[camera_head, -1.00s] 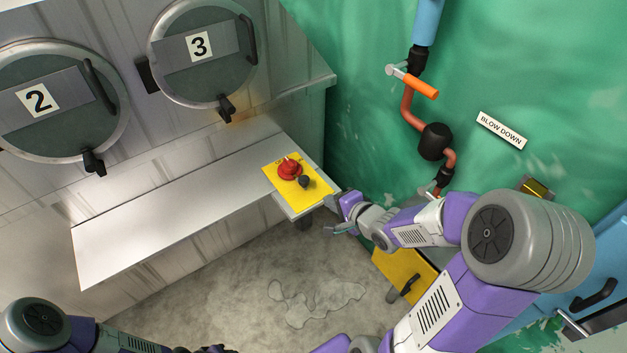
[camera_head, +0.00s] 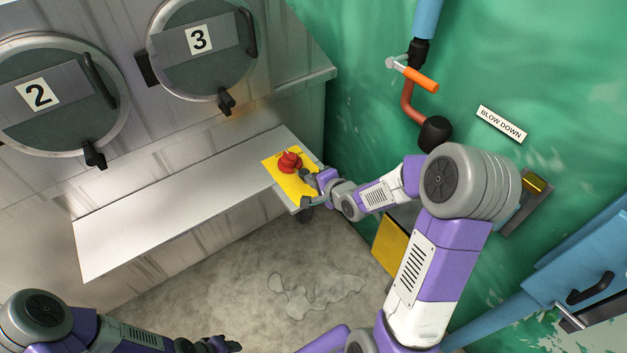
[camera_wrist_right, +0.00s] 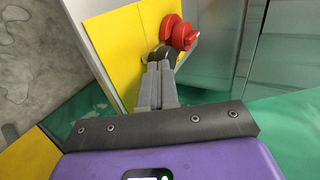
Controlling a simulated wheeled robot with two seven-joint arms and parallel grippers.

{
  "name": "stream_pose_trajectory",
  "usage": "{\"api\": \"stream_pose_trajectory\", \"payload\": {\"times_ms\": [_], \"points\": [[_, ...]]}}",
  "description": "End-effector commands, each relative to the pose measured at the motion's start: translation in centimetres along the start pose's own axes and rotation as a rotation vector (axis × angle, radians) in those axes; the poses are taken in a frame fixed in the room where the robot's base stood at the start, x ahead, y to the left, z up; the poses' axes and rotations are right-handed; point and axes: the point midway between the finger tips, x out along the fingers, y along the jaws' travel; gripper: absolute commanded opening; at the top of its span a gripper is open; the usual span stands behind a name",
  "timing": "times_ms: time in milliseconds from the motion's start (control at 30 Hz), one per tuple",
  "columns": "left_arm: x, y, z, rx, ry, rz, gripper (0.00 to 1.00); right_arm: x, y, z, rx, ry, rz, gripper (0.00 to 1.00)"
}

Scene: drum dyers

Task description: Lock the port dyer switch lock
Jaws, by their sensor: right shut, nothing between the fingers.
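The yellow switch plate (camera_head: 283,178) lies on the end of the grey ledge, with a red rotary switch (camera_head: 289,162) on it. The red switch (camera_wrist_right: 178,32) also shows in the right wrist view. Just below it is a dark lock piece (camera_wrist_right: 158,54), partly hidden by my fingers. My right gripper (camera_head: 308,187) is at the plate's right edge. In the right wrist view its fingers (camera_wrist_right: 159,80) are together, empty, with tips close to the dark piece; whether they touch it I cannot tell. My left gripper (camera_head: 222,345) is low at the bottom edge, its jaws unclear.
Round doors 2 (camera_head: 48,100) and 3 (camera_head: 203,50) are on the metal wall behind the ledge (camera_head: 170,200). A pipe with an orange-handled valve (camera_head: 420,79) runs down the green wall. A yellow panel (camera_head: 390,245) stands below my right arm. The floor in front is clear.

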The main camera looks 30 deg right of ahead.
Motion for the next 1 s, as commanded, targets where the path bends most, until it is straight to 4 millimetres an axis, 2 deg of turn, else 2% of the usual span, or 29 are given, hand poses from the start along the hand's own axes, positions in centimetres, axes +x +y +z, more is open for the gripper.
{"api": "stream_pose_trajectory", "payload": {"times_ms": [167,433,800,1000], "points": [[0.0,0.0,0.0,0.000,0.000,0.000,0.43,0.0,-0.1,0.0,0.000,0.000,0.000,0.00],[-0.2,0.1,0.0,0.000,0.000,0.000,0.43,2.1,-1.2,0.0,0.001,-0.001,0.000,0.00],[-0.2,0.1,0.0,0.000,0.000,0.000,0.43,1.9,-1.1,0.1,0.000,-0.002,-0.001,0.00],[-0.5,0.2,0.0,0.000,0.000,0.000,0.43,0.7,-0.5,0.9,-0.010,-0.018,0.001,0.00]]}}
